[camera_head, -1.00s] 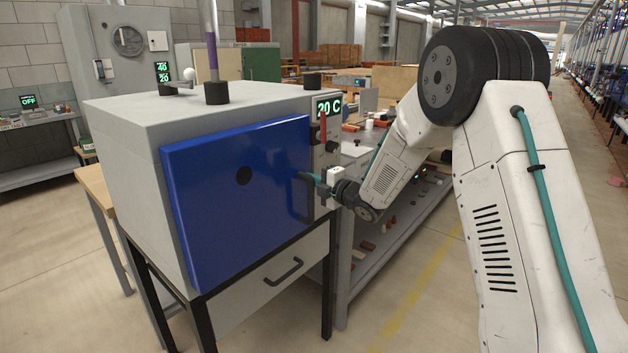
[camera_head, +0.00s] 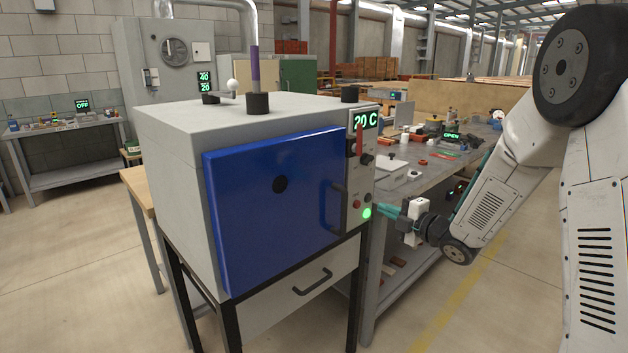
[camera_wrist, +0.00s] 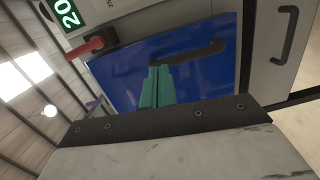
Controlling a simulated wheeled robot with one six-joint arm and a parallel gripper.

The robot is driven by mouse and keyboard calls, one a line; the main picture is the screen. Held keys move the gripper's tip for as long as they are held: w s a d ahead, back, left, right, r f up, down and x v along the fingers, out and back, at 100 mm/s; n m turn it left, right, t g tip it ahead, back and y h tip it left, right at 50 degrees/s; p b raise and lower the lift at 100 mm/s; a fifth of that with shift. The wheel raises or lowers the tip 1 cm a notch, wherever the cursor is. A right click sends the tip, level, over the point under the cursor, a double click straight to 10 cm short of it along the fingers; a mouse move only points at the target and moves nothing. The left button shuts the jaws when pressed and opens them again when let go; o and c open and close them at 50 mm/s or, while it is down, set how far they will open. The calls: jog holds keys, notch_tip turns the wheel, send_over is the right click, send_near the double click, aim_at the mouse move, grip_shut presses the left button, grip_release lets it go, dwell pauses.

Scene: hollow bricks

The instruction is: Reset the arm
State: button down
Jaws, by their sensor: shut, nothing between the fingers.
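My gripper (camera_head: 384,207) is shut and empty, with its teal fingers just right of the furnace front, near a lit green button (camera_head: 367,213). In the wrist view the shut fingers (camera_wrist: 157,85) point toward the blue furnace door (camera_wrist: 115,75) and overlap its black handle (camera_wrist: 190,52) in the picture. I cannot tell whether they touch anything. The blue door (camera_head: 260,215) is closed on the grey furnace (camera_head: 180,125). Its display (camera_head: 364,120) reads 20 C, and a red lever (camera_head: 359,139) is below it.
A grey workbench (camera_head: 430,170) with small parts stands right of the furnace. A drawer with a handle (camera_head: 312,282) is under the door. A wooden table (camera_head: 138,185) is at the left. The floor (camera_head: 470,320) in front of the bench is clear.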

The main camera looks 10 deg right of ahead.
jog(key=s+d+f+m+g+h, duration=0.7)
jog(key=d+m+h, duration=0.25)
jog(key=m, duration=0.25)
jog(key=s+a+r+m+g, duration=0.2)
jog(key=s+a+r+m, duration=0.1)
jog(key=s, duration=0.9)
jog(key=s+a+r+m+g, duration=0.2)
jog(key=s+a+r+m, duration=0.2)
jog(key=s, duration=0.8)
jog(key=s+a+r+m+g, duration=0.2)
jog(key=s+r, duration=0.5)
jog(key=s, duration=0.6)
jog(key=shift+a+m, duration=0.7)
jog(key=shift+m, duration=0.6)
jog(key=shift+r, duration=0.1)
